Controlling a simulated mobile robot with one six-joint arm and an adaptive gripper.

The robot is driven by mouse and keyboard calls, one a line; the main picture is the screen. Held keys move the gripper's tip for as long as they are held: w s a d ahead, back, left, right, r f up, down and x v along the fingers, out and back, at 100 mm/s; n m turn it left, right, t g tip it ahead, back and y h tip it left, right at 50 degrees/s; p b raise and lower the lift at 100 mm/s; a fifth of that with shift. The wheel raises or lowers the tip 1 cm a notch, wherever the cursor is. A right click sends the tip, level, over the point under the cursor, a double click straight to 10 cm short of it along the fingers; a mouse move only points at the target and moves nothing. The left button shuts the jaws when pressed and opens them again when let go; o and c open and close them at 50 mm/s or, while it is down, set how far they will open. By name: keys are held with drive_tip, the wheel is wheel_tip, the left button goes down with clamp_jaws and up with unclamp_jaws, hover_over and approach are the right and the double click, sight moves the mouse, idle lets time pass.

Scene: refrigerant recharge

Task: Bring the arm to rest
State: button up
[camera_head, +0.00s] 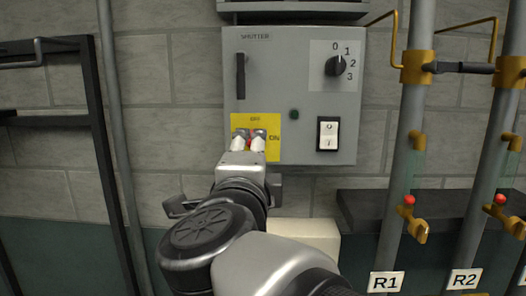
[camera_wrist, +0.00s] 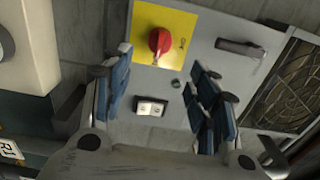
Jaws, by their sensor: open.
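My gripper (camera_head: 249,139) is in front of the grey control box (camera_head: 295,50), over the lower part of its yellow plate (camera_head: 270,127). In the wrist view my gripper (camera_wrist: 158,73) has its blue-padded fingers wide apart with nothing between them. The red rotary knob (camera_wrist: 160,40) on the yellow plate (camera_wrist: 186,26) shows clear of the fingers in that view. In the head view my gripper hides most of the knob.
The box also carries a shutter lever (camera_head: 241,76), a selector knob (camera_head: 337,66) and a white rocker switch (camera_head: 328,134). Pipes R1 (camera_head: 402,150) and R2 (camera_head: 490,150) with yellow valves stand at right. A dark frame (camera_head: 105,150) stands at left.

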drive_tip(key=shift+s, duration=0.5)
drive_tip(key=shift+f, duration=0.1)
drive_tip(key=s+d+f+n+g+y+b, duration=0.1)
drive_tip(key=s+f+n+g+y+b, duration=0.25)
drive_tip(key=f+n, duration=0.6)
drive_tip(key=s+d+f+n+g+y+b, duration=0.1)
drive_tip(key=s+f+n+g+y+b, duration=0.15)
drive_tip(key=f+n+b, duration=0.65)
drive_tip(key=s+d+f+g+h, duration=0.2)
drive_tip(key=s+d+f, duration=0.5)
drive_tip(key=f, duration=0.4)
drive_tip(key=s+d+f+g+h, duration=0.3)
drive_tip(key=s+d+f+g, duration=0.2)
drive_tip(key=f, duration=0.7)
drive_tip(key=s+d, duration=0.2)
drive_tip(key=s, duration=0.1)
drive_tip(key=shift+s+d+f, duration=0.3)
drive_tip(key=shift+d, duration=0.05)
